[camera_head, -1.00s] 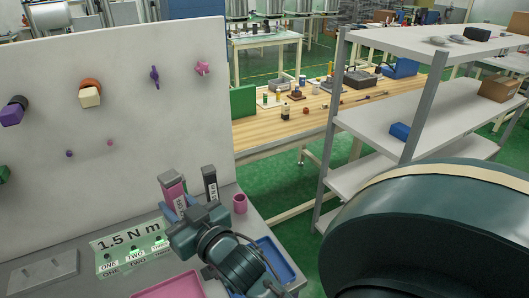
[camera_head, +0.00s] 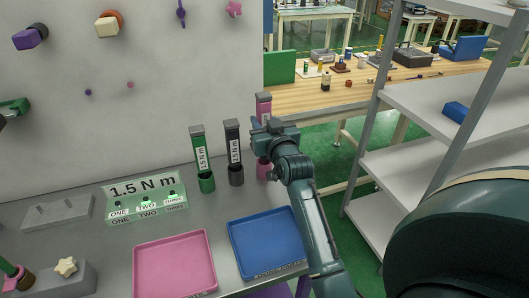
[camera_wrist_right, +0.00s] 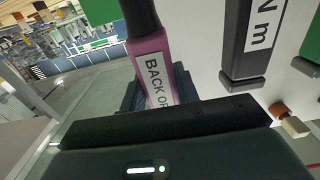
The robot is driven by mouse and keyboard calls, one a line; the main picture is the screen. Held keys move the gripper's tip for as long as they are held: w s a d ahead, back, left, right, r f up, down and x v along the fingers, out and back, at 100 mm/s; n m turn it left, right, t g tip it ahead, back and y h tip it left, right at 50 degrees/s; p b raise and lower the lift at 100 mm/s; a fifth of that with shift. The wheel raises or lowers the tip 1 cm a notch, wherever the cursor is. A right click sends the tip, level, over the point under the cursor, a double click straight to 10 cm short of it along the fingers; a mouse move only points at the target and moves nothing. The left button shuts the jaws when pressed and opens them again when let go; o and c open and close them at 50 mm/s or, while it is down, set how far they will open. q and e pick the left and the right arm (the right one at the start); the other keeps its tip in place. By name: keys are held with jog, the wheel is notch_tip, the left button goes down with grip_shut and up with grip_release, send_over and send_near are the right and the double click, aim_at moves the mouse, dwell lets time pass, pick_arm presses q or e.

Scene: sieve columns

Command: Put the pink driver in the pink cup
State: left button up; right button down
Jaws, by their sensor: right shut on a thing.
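The pink driver (camera_head: 264,104) is upright in the head view, with a grey top and a white label. My right gripper (camera_head: 272,130) is shut on it. The driver also shows in the right wrist view (camera_wrist_right: 151,50), where its label is partly hidden by the gripper. The pink cup (camera_head: 263,170) stands on the grey bench just below the gripper, partly behind my arm. The driver's lower end is hidden, so I cannot tell whether it is inside the cup. My left gripper is not in view.
A dark driver (camera_head: 233,140) in a dark cup (camera_head: 236,176) stands close left of the pink cup, with a green driver (camera_head: 199,148) further left. A blue tray (camera_head: 262,245) and a pink tray (camera_head: 174,264) lie in front. A white panel (camera_head: 150,100) rises behind.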

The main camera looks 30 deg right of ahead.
jog(key=shift+f, duration=2.75)
jog(key=shift+f+b, duration=0.2)
jog(key=shift+b, duration=0.1)
jog(key=c, duration=1)
grip_release()
jog(key=shift+c, duration=0.2)
jog(key=shift+r, duration=0.15)
jog(key=shift+s, duration=0.15)
